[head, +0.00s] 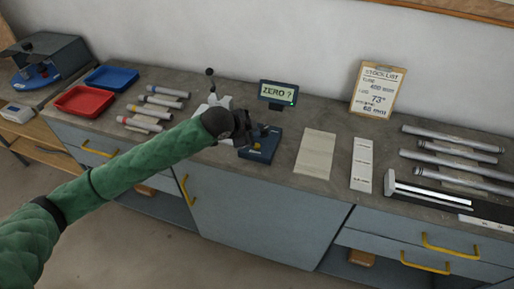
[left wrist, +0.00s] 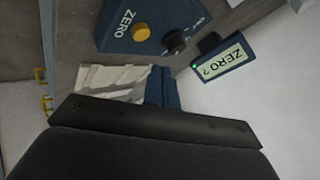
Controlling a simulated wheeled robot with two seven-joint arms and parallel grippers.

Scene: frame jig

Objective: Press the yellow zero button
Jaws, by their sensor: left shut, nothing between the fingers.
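The yellow button (head: 257,151) is on the front of a dark blue box (head: 266,142) on the bench. In the left wrist view the yellow button (left wrist: 141,32) sits beside the word ZERO on the box (left wrist: 115,28), with a black knob (left wrist: 175,41) next to it. A small display (head: 278,93) behind the box reads "ZERO ?"; it also shows in the left wrist view (left wrist: 222,61). My left gripper (head: 244,138) is shut and empty, close to the box's left side and apart from the button in the left wrist view. My right gripper is out of view.
A pale metal fixture (head: 213,103) stands just behind my left gripper. Red (head: 84,101) and blue (head: 110,78) trays and several short tubes lie left. A pale sheet (head: 315,154), a white card (head: 362,163) and several long tubes lie right. A stock list (head: 378,90) leans on the wall.

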